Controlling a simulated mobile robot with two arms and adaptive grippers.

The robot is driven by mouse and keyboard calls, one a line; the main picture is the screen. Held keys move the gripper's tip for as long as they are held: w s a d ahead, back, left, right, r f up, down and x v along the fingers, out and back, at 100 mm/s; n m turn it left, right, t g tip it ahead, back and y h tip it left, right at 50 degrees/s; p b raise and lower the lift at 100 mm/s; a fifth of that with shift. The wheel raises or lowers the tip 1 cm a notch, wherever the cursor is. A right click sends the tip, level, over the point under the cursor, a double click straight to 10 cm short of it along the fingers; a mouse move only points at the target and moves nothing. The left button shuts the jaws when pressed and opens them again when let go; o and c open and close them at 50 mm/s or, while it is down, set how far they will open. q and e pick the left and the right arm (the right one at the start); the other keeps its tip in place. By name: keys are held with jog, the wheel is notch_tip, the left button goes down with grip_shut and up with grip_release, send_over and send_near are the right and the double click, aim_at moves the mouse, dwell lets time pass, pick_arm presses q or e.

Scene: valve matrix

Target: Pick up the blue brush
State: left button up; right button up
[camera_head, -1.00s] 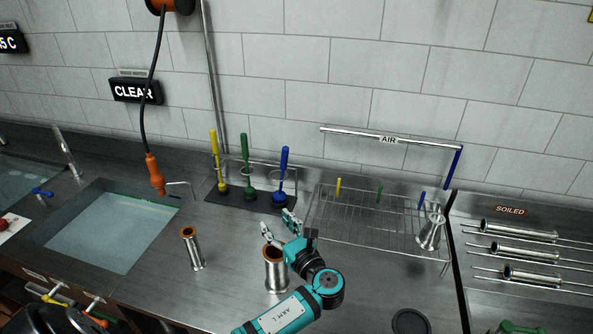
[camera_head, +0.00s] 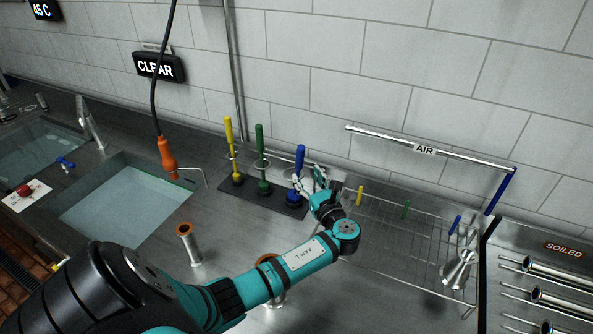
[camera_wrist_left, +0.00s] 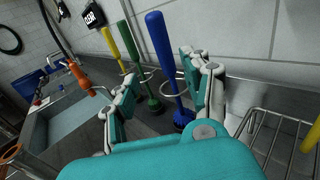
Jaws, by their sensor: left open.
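The blue brush (camera_head: 299,163) stands upright in a wire ring of the brush rack, its round blue head (camera_head: 294,198) on the dark mat. In the left wrist view the blue brush (camera_wrist_left: 166,58) rises between and beyond the two fingers, closer to the right one. My left gripper (camera_head: 308,181) is open beside the blue brush in the head view, just to its right. The left gripper also shows in the wrist view (camera_wrist_left: 162,98), with nothing visible in its grasp. Whether a finger touches the handle I cannot tell. My right gripper is not in view.
A green brush (camera_head: 261,150) and a yellow brush (camera_head: 229,135) stand to the left in the same rack (camera_head: 236,187). A wire drying rack (camera_head: 395,235) lies to the right. A metal cylinder (camera_head: 188,244) stands on the counter; another is partly behind my arm.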

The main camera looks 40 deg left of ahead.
aim_at(301, 163)
pick_arm(q)
jog(key=b+x, duration=0.1)
jog(key=x, duration=0.2)
jog(key=shift+w+f, duration=0.1)
jog(key=shift+a, duration=0.1)
jog(key=shift+w+a+b, duration=0.2)
jog(key=shift+b, duration=0.15)
jog(key=b+x, duration=0.1)
jog(key=x, duration=0.1)
jog(key=b+x, duration=0.2)
jog(key=shift+w+f, duration=0.15)
jog(key=shift+w, duration=0.2)
jog(key=shift+w+a, duration=0.1)
jog(key=shift+a, duration=0.05)
jog(key=shift+r, duration=0.2)
jog(key=c, duration=0.5)
grip_shut()
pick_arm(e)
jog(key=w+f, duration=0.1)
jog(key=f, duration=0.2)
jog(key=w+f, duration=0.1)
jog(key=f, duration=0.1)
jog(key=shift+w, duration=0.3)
